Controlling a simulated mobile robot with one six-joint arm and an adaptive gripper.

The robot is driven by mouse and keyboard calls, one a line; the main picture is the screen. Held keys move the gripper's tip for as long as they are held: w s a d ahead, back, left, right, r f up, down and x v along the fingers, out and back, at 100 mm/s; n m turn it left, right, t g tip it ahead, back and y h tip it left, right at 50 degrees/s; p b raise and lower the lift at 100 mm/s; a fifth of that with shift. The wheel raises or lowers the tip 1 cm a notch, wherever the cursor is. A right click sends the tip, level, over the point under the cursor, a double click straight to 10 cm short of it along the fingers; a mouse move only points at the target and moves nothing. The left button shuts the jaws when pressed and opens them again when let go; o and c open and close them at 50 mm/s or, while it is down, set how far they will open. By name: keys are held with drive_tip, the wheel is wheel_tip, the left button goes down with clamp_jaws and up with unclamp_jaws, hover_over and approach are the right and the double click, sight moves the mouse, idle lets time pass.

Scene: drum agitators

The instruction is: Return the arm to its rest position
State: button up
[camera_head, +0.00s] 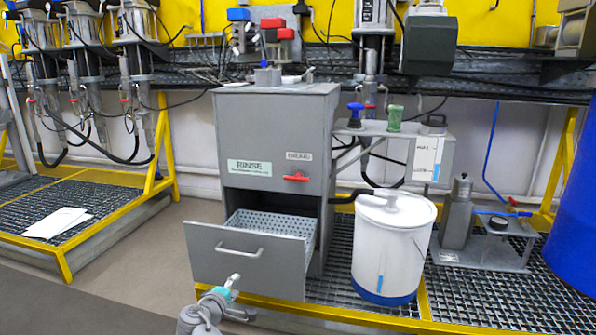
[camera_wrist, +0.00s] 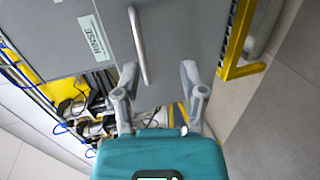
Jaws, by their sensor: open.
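My gripper (camera_head: 234,279) is at the bottom centre of the head view, in front of the lower part of the grey drawer (camera_head: 212,268). In the wrist view my gripper (camera_wrist: 159,70) has its two grey fingers spread wide with nothing gripped. The drawer stands pulled out of the grey RINSE cabinet (camera_head: 270,135), and a perforated tray (camera_head: 265,223) shows inside it. The drawer's handle (camera_head: 239,251) lies just above my gripper in the head view. In the wrist view the handle (camera_wrist: 138,45) appears ahead, partly between the fingers; its exact distance is unclear.
A white lidded bucket (camera_head: 392,245) stands right of the drawer on the grating. A blue drum (camera_head: 577,215) is at the far right. A yellow-framed platform (camera_head: 75,205) is at the left. Bare floor lies between the platform and the drawer.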

drive_tip(key=s+d+f+m+g+p, duration=0.1)
drive_tip(key=s+d+m+g+p, duration=0.2)
drive_tip(key=d, duration=0.7)
drive_tip(key=s+d+f+m+g+p, duration=0.1)
drive_tip(key=d+m+g+p, duration=0.25)
drive_tip(key=d, duration=0.55)
drive_tip(key=s+d+f+m+g+p, duration=0.2)
drive_tip(key=d+m+g, duration=0.25)
drive_tip(key=d, duration=0.55)
drive_tip(key=s+d+r+m+g+y+p, duration=0.2)
drive_tip(key=s+d+m+g+y+p, duration=0.15)
drive_tip(key=s+d, duration=0.2)
wheel_tip(320, 180, up, 38)
drive_tip(key=p, duration=3.8)
drive_tip(key=shift+s+r+y, duration=0.15)
drive_tip(key=shift+s+y, duration=0.2)
drive_tip(key=shift+s, duration=0.1)
